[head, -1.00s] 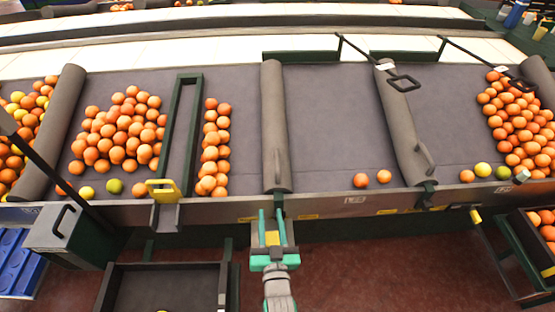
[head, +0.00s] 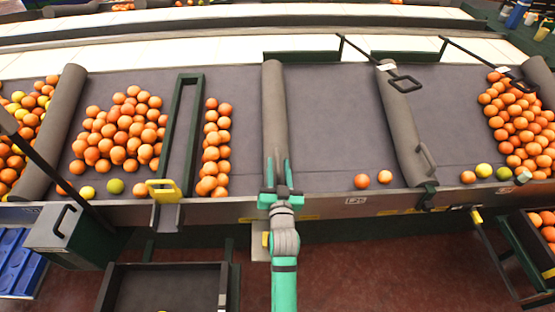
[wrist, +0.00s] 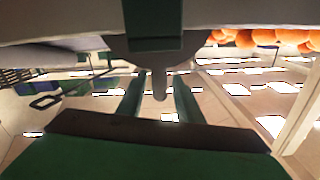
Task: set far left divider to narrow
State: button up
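Grey padded dividers lie across the dark belt. The leftmost divider (head: 52,130) stands between two heaps of oranges and is out of my gripper's reach area. A middle divider (head: 274,110) lies straight along the belt's depth. My gripper (head: 278,165) is at this divider's near end, fingers pointing forward over it. In the wrist view, my gripper (wrist: 159,82) has its fingers apart, with a grey handle end (wrist: 159,86) between them and gaps on both sides. The handle is mostly hidden by my gripper in the head view. Another divider (head: 400,130) leans slightly, to the right.
A green frame (head: 174,130) with a yellow handle (head: 163,190) stands left of my gripper, between oranges (head: 122,130) and a narrow orange column (head: 214,140). Two oranges (head: 372,180) lie to the right. The belt beside the middle divider is bare.

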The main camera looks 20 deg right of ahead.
aim_at(277, 153)
jog(key=shift+x, duration=1.65)
jog(key=shift+c, duration=0.6)
grip_shut()
